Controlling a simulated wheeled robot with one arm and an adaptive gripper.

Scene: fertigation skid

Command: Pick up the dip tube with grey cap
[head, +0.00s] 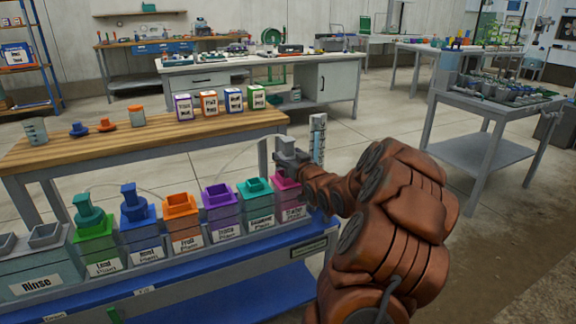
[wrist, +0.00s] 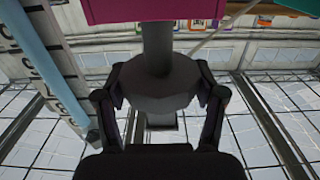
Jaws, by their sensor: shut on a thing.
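The dip tube with grey cap (wrist: 156,92) shows in the wrist view as a many-sided grey collar on a grey tube. My gripper (wrist: 160,98) is shut on the collar, one finger on each side. The tube runs to the magenta tank (wrist: 150,10) at the top of that view. In the head view the grey cap (head: 283,143) shows above the magenta tank (head: 287,188), beside my gripper (head: 301,170). The tube's lower end is hidden, so I cannot tell how deep it sits.
A clear graduated tube (head: 318,138) stands close by, with its scale also in the wrist view (wrist: 45,65). The teal tank (head: 256,190) is adjacent on the left. Teal (head: 89,210) and blue (head: 133,205) dip tubes stand farther left. A wooden bench (head: 150,143) lies behind.

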